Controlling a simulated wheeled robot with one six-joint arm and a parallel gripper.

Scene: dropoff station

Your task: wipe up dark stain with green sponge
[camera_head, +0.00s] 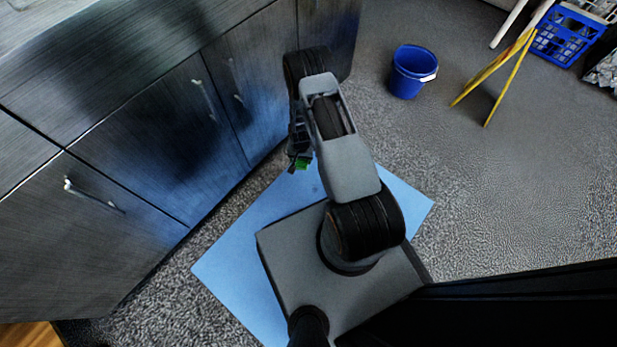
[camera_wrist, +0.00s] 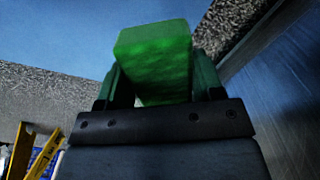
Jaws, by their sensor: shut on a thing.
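The green sponge (camera_head: 302,163) shows as a small patch at the end of my arm in the head view, beside the cabinet fronts and above the edge of the blue mat. My gripper (camera_head: 298,156) points down there, partly hidden by my own arm. In the wrist view the sponge (camera_wrist: 155,55) is a green block between the two fingers of my gripper (camera_wrist: 158,82), which are shut on it. The sponge's far end sticks out past the fingertips. I cannot clearly make out a dark stain in either view; my arm and base cover part of the mat.
Dark cabinets (camera_head: 140,140) with metal handles line the left, close to my gripper. The blue mat (camera_head: 225,270) lies under my base on speckled floor. A blue bucket (camera_head: 413,80), a yellow folding sign (camera_head: 497,72) and a blue crate (camera_head: 565,37) stand upper right. Floor at right is clear.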

